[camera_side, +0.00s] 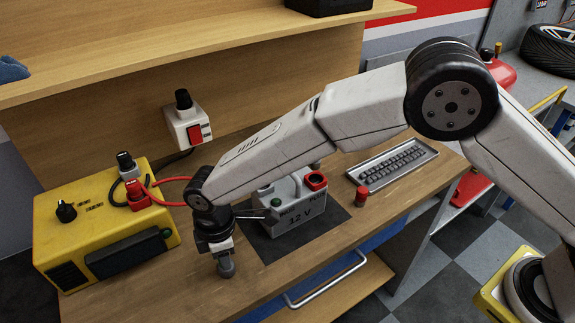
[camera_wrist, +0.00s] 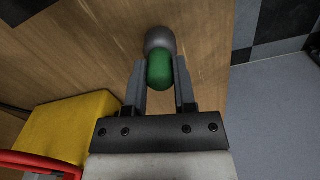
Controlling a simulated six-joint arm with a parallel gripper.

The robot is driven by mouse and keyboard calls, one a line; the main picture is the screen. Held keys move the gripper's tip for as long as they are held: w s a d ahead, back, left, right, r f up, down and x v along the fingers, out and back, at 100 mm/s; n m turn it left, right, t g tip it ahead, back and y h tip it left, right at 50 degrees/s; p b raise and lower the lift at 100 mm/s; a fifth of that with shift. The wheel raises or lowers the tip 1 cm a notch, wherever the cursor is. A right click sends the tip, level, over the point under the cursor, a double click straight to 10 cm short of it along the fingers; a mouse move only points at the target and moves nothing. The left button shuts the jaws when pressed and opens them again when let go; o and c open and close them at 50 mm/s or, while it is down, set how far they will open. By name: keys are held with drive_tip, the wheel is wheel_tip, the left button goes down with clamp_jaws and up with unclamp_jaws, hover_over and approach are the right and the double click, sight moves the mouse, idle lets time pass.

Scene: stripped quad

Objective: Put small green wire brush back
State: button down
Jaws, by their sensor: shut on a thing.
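My gripper (camera_wrist: 160,82) is shut on the small green wire brush (camera_wrist: 159,71). In the wrist view the brush's rounded green end faces the camera between the two fingers, with a rounded grey part beyond it. In the side view my gripper (camera_side: 222,249) points down over the wooden bench, left of the battery. A grey rounded end of the brush (camera_side: 226,268) shows below the fingers; its green part is hidden there. I cannot tell whether the brush touches the bench.
A grey 12 V battery (camera_side: 305,219) stands on a dark mat to the right. A yellow box (camera_side: 103,240) with red cable stands left. A metal tray (camera_side: 392,165) and a small red cylinder (camera_side: 362,195) lie farther right. The bench's front edge is close.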

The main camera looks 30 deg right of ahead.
drive_tip(key=shift+f, duration=0.2)
drive_tip(key=shift+c, duration=2.1)
unclamp_jaws()
drive_tip(key=shift+r, duration=0.15)
wheel_tip(320, 180, up, 12)
